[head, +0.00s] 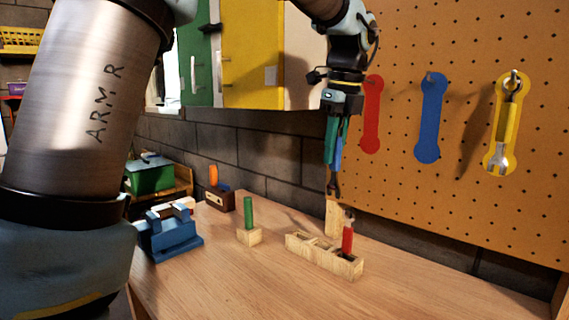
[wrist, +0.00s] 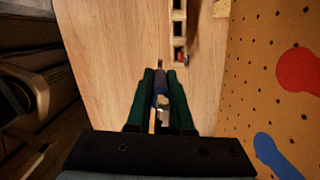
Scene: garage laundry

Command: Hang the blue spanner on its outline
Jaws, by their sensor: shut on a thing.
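My gripper (head: 334,142) is shut on the blue spanner (head: 338,158), which hangs down between the green fingers with its dark metal end lowest. The spanner is above the wooden rack, left of the pegboard. In the wrist view the gripper (wrist: 160,98) holds the spanner's blue handle (wrist: 160,85), partly hidden by the fingers. The blue outline (head: 431,118) is on the pegboard to the right of my gripper, with a peg near its top and nothing hanging on it. Part of the blue outline also shows in the wrist view (wrist: 275,155).
The red outline (head: 371,118) is empty, close behind my gripper. A spanner hangs on the yellow outline (head: 487,160). A red-handled tool (head: 348,240) stands in the wooden rack (head: 315,252). A green-handled tool (head: 248,212) and blue vise (head: 170,235) stand left. Bench front is clear.

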